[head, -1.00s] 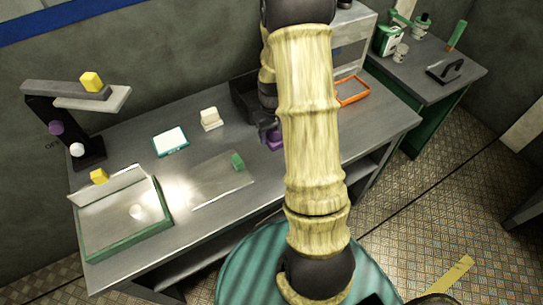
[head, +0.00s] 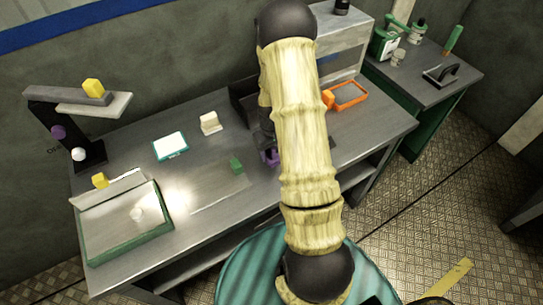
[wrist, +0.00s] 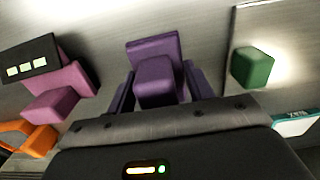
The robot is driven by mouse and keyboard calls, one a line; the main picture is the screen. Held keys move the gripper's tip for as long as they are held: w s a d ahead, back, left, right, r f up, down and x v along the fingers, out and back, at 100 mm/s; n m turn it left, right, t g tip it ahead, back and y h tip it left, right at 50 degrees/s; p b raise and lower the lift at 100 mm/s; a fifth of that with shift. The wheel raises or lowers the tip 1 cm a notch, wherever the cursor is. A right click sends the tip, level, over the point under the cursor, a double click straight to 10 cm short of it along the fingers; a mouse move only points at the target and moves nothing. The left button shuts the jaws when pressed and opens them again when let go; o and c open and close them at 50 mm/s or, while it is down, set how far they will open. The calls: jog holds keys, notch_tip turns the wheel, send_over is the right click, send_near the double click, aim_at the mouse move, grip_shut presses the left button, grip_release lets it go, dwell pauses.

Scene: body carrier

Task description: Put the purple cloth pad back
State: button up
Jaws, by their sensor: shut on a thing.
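The purple cloth pad (wrist: 155,72), a flat piece with a block on top, sits between the fingers of my gripper (wrist: 160,92) in the wrist view. My gripper is shut on the block. In the head view my gripper (head: 268,157) is low over the middle of the bench, mostly hidden by my arm, with a bit of purple showing. Whether the pad touches the bench is hard to tell. A pinker pad (wrist: 62,92) with a block lies left of it in the wrist view, beside a dark piece with pale squares.
A green block (head: 237,165) on a clear sheet lies left of my gripper. A teal-framed white card (head: 170,146) and a cream block (head: 210,122) are farther left. An orange tray (head: 350,96) with an orange block (head: 328,98) stands right. A green-rimmed tray (head: 125,240) is front left.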

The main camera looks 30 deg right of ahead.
aim_at(271, 157)
notch_tip(271, 157, down, 3)
jog(key=shift+f+p, duration=0.15)
jog(key=shift+p, duration=0.4)
jog(key=shift+f+b, duration=0.35)
jog(key=shift+f, duration=0.05)
jog(key=o, duration=0.9)
jog(key=shift+r, duration=0.1)
